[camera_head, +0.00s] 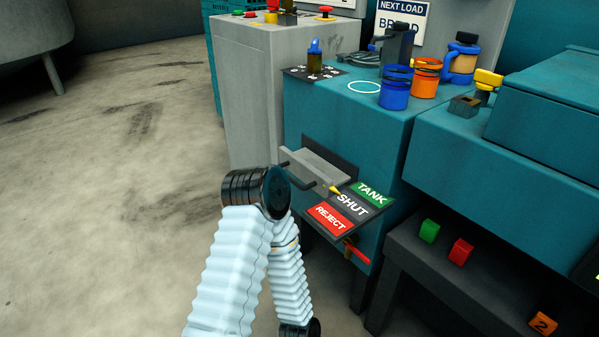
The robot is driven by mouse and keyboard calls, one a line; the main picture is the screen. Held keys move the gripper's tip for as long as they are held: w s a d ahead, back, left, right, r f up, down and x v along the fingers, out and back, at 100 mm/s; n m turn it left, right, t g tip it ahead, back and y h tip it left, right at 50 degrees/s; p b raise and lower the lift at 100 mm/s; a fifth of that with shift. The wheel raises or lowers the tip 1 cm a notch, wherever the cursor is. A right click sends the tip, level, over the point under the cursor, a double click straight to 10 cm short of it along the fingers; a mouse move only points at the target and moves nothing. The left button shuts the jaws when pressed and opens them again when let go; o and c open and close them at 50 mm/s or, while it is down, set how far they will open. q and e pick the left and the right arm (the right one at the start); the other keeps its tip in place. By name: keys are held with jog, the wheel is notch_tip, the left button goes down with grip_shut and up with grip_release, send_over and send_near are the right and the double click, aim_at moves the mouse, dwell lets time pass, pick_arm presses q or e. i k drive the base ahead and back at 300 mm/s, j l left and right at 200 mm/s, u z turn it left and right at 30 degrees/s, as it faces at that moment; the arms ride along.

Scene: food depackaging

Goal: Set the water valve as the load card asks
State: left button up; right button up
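The load card (402,22) at the back reads "NEXT LOAD" and a second word that looks like "BREAD", partly hidden by a grey fitting. A knob with a blue top (314,58) stands upright on a dark marked plate (297,73) on the teal machine; its marks are too small to read. I cannot tell whether this is the water valve. On the machine's front, a label plate reads TANK, SHUT (351,205) and REJECT, with a yellow pointer (334,189) beside SHUT. My pale-sleeved arm shows at lower centre, but neither gripper is in view.
Blue (394,94) and orange (425,82) cups stand on the teal machine (345,110). A red handle (356,252) sticks out below the labels. Green (429,231) and red (460,252) blocks sit on a low dark shelf. Open floor lies left.

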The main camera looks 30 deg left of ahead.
aim_at(314, 49)
jog(key=i+j+z, duration=0.1)
jog(key=j, duration=0.6)
jog(key=i+j, duration=0.15)
jog(key=j, duration=0.55)
jog(key=i+j+z, duration=0.15)
jog(key=j, duration=0.55)
jog(key=k+z, duration=0.3)
jog(key=k, duration=0.15)
